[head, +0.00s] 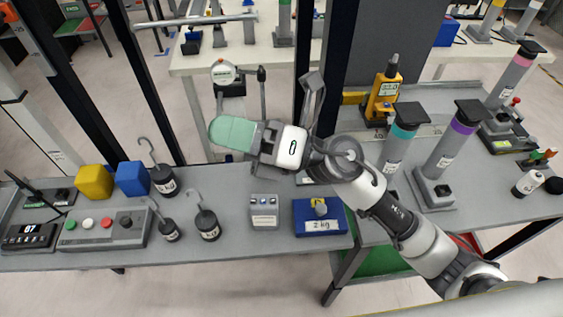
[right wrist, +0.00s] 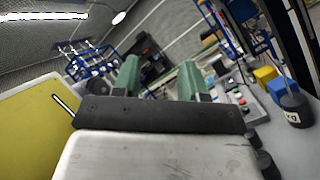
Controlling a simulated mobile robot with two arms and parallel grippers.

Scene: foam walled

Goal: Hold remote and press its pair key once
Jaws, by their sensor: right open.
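I cannot pick out the remote or its pair key for certain in either view. A small grey box with blue-topped buttons (head: 264,212) stands on the bench near the front edge, below my right gripper. My right gripper (head: 233,133) is above the bench, reaching in from the right and pointing left. Its green fingers also show in the right wrist view (right wrist: 160,82), spread apart with nothing between them. My left gripper is in neither view.
Tall capped posts (head: 447,150) stand right. Dark uprights stand behind.

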